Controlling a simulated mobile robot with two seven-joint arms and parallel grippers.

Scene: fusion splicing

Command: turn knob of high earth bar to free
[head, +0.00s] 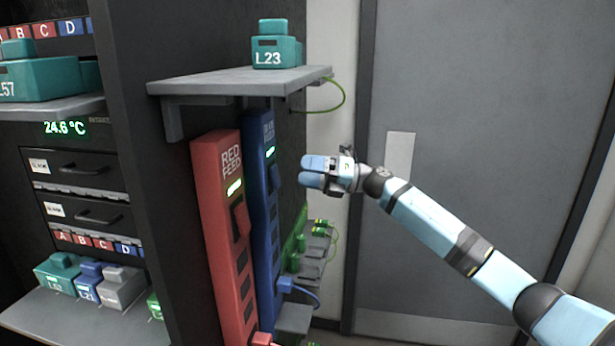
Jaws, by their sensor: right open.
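My right gripper (309,171) reaches in from the right with two light-blue fingers pointing left. It is open, with nothing seen between the fingers, beside the upper part of the blue power strip. Below it, partly hidden behind the blue strip, is a green earth bar (299,224) on the side of the dark rack. Green parts (324,223) with thin green wires sit at small grey ledges there. I cannot tell which part is the knob or how it is turned. My left gripper is not in view.
A blue strip (262,215) and a red strip (219,240) marked RED FEED stand upright on the rack. A grey shelf (205,80) above holds a teal L23 box (277,50); a green wire loops from its edge. A grey door (470,110) stands behind my arm.

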